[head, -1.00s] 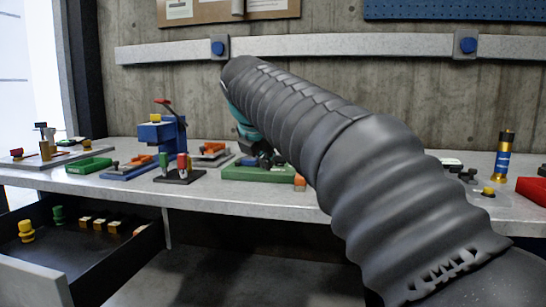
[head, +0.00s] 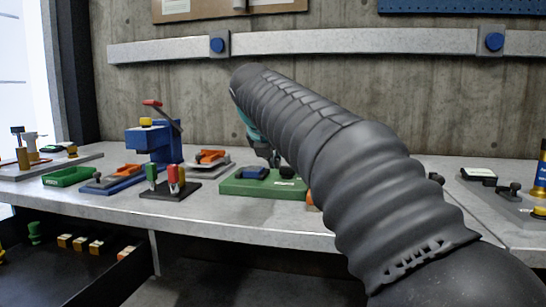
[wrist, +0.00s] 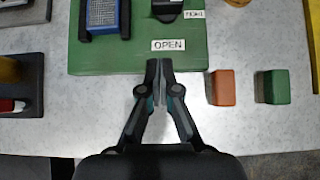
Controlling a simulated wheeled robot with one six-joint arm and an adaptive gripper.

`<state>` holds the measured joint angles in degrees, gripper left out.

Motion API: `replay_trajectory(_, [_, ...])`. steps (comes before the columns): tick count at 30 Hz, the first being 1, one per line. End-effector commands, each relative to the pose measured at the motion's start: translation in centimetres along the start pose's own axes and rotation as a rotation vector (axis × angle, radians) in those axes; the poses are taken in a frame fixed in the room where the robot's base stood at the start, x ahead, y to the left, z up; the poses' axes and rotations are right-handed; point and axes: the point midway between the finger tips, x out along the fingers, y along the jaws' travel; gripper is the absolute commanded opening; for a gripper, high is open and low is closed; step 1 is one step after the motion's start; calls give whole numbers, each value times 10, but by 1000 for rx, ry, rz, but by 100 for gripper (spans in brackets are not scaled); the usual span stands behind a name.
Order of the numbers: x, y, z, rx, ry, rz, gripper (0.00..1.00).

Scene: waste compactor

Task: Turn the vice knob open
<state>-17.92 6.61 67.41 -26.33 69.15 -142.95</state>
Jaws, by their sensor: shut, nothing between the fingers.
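A green base plate (head: 235,187) lies on the bench in the head view and fills the top of the wrist view (wrist: 90,60). On it are a blue block (wrist: 103,17) and, to the right, a black knob-like part (wrist: 168,8), cut off by the frame's top edge. A white label reading OPEN (wrist: 169,45) sits near the plate's front edge. My gripper (wrist: 160,64) is shut and empty, its fingertips over the plate's front edge just below that label, apart from the black part. In the head view my arm hides much of the gripper.
An orange block (wrist: 222,88) and a green block (wrist: 271,86) stand right of my fingers. A blue press (head: 150,142) and colored-handled tools (head: 173,178) stand to the left. An open drawer (head: 120,275) is below the bench at left. Bare bench lies in front of the plate.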

Motion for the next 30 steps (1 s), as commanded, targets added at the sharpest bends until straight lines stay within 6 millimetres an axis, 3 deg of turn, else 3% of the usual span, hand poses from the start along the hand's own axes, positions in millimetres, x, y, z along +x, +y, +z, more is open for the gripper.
replay_trajectory(1, [13,-1,-2,1,3,-3,0])
replay_trajectory(9, [62,-1,-1,1,1,-2,0])
replay_trajectory(13, [74,-1,14,2,1,-1,0])
replay_trajectory(20, [86,0,27,1,0,-1,0])
replay_trajectory(30, [87,0,28,1,0,0,0])
